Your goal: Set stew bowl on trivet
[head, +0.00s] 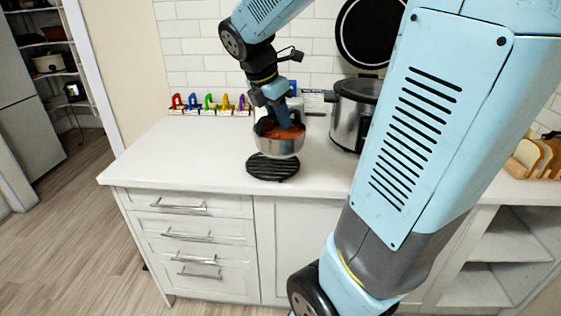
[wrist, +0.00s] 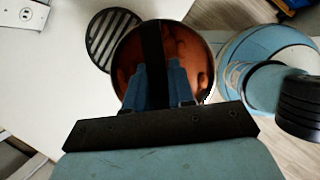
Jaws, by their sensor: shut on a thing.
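The stew bowl (head: 281,147) is a metal bowl with orange-brown stew in it. It also shows from above in the wrist view (wrist: 207,70), where my gripper covers its middle. The trivet (head: 272,168) is a round black slatted disc on the white counter. In the head view the bowl is just above the trivet; I cannot tell whether they touch. In the wrist view the trivet (wrist: 105,36) shows at the bowl's upper left, partly hidden by it. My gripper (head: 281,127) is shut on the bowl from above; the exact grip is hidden.
A silver slow cooker (head: 350,112) stands on the counter to the right of the bowl. A row of coloured small items (head: 209,103) is along the back wall. A bread rack (head: 535,158) is at the far right. The counter's left part (head: 160,155) is clear.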

